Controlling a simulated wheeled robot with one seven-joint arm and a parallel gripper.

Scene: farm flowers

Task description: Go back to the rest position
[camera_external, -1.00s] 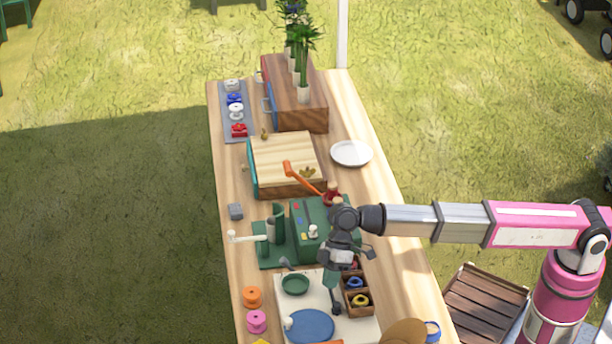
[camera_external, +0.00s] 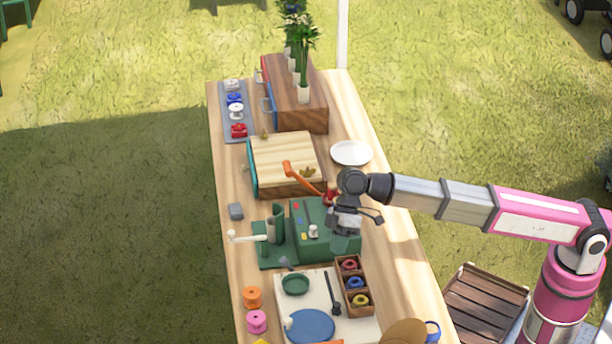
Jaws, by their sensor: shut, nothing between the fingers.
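My gripper (camera_external: 347,226) is over the right end of the green machine (camera_external: 310,218), near the right side of the wooden table (camera_external: 386,248). It looks shut, with nothing seen in it. It hides part of the machine's right end. My arm reaches in from the right edge of the view.
A compartment box (camera_external: 358,302) with several coloured rings and a white board (camera_external: 318,278) with a dark tool lie in front. A wooden box (camera_external: 285,160) with an orange handle (camera_external: 303,176) stands behind, beside a white plate (camera_external: 351,153). Spools (camera_external: 252,297) stand at the left edge.

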